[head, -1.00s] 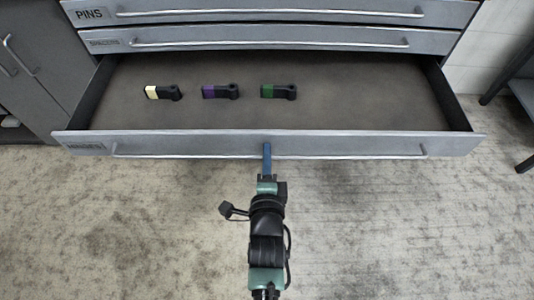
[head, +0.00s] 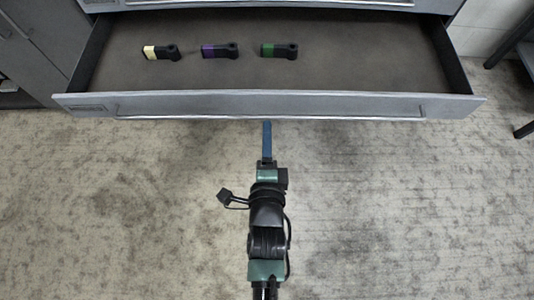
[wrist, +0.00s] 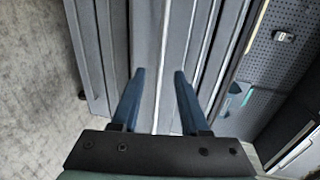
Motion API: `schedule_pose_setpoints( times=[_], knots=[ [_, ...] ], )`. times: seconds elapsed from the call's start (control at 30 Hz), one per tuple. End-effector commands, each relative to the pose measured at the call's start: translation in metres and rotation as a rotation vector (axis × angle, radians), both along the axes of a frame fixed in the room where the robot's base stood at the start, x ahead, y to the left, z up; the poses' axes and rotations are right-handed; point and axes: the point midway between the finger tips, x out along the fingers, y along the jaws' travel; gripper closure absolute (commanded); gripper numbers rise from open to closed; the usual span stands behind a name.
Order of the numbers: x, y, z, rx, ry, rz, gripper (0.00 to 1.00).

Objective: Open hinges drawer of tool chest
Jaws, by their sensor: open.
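The bottom drawer (head: 270,104) of the grey tool chest is pulled well out in the head view. Its label is too blurred to read now. A long bar handle (head: 270,118) runs along its front. Inside lie three dark hinge-like pieces, marked cream (head: 160,52), purple (head: 220,50) and green (head: 279,50). My gripper (head: 267,124) is just in front of the drawer front, near the middle of the handle. In the wrist view its two blue fingers (wrist: 158,72) are spread, with nothing held between them. The handle bar (wrist: 166,60) shows beyond the fingertips.
A grey cabinet (head: 28,45) stands at the left. A dark-legged stand (head: 512,40) is at the right edge. The wrist view shows a pegboard (wrist: 285,62) at the right.

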Motion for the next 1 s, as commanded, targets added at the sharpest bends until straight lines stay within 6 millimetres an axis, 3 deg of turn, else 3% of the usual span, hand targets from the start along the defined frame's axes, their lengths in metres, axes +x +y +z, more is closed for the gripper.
schedule_pose_setpoints(
  times=[0.2, 0.4, 1.0],
  knots=[
    [-0.041, 0.0, 0.009, -0.002, 0.002, 0.001, 0.55],
    [-0.059, 0.0, 0.012, -0.001, 0.001, 0.0, 0.55],
    [-0.063, 0.0, 0.013, -0.001, -0.001, 0.0, 0.55]
  ],
)
